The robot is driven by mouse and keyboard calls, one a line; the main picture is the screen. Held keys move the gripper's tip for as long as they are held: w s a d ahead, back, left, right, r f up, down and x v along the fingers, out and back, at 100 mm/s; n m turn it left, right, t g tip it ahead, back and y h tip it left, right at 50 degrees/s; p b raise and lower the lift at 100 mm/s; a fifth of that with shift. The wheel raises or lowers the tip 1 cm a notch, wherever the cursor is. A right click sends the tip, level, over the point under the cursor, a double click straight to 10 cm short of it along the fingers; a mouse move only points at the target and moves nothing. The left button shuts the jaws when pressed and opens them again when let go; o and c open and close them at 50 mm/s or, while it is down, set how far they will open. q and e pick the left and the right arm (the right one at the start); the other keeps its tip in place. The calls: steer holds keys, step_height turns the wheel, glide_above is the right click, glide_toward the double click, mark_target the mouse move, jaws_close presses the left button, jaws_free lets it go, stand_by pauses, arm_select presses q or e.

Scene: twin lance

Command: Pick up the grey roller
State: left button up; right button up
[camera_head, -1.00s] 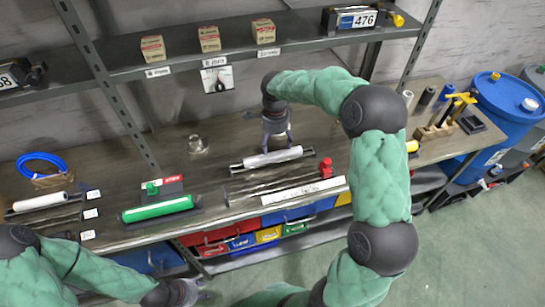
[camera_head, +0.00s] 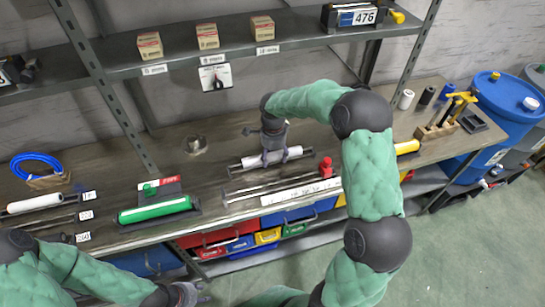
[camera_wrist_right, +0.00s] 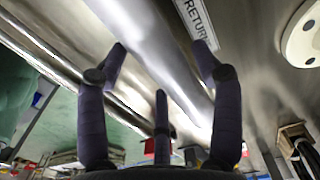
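The grey roller (camera_head: 293,153), pale grey and almost white here, lies across a dark holder at the back middle of the bench. My right gripper (camera_head: 274,158) is lowered over it from above, one finger to each side, and hides part of its middle. In the right wrist view the roller (camera_wrist_right: 150,35) runs diagonally between the fingers of my right gripper (camera_wrist_right: 160,62). Those fingers are spread, with gaps to the roller, so it is not gripped. My left gripper (camera_head: 198,293) is low in front of the bench, empty, its fingers apart.
A green roller (camera_head: 155,210), a white roller (camera_head: 36,203) and a yellow roller (camera_head: 406,147) lie on the bench. Thin bars (camera_head: 255,188) and a red knob (camera_head: 326,167) are just in front of the grey roller. A shelf (camera_head: 210,68) with small boxes hangs behind.

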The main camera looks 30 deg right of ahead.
steer(key=c, duration=0.9)
steer(key=shift+c, duration=0.3)
steer(key=shift+r, duration=0.15)
